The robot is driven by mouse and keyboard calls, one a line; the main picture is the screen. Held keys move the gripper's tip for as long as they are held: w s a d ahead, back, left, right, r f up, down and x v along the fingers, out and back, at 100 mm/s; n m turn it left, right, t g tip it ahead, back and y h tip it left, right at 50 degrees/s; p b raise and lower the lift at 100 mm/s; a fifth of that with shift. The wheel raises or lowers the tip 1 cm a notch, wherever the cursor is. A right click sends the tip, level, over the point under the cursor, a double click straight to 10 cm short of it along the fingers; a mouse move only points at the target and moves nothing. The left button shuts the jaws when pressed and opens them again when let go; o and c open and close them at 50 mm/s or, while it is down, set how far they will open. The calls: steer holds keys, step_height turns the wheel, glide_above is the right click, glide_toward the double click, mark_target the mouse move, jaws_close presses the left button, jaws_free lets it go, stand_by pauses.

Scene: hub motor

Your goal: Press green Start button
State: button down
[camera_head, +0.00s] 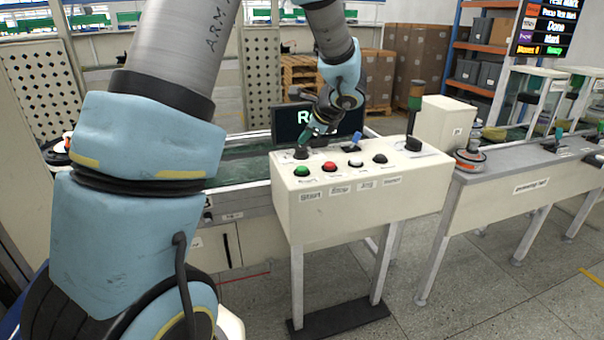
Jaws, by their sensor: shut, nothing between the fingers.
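The green Start button (302,171) sits at the left end of the front row on a cream control box (365,205). A label below it on the front face appears to read Start. A red button (329,167), a white button (356,163) and a black button (380,158) stand to its right. My gripper (304,143) is shut and empty. It is above the back left part of the box, behind and above the green button, near a black knob (300,153). It appears apart from the green button, which is in plain view.
A grey conveyor table (510,180) stands to the right. The floor in front is clear.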

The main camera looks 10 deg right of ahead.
mark_target(305, 169)
step_height(305, 169, down, 6)
steer(key=b, duration=0.4)
steer(key=shift+r, duration=0.15)
steer(key=shift+f, duration=0.2)
stand_by(1.5)
steer(key=shift+f+b, duration=0.25)
steer(key=shift+b, duration=0.4)
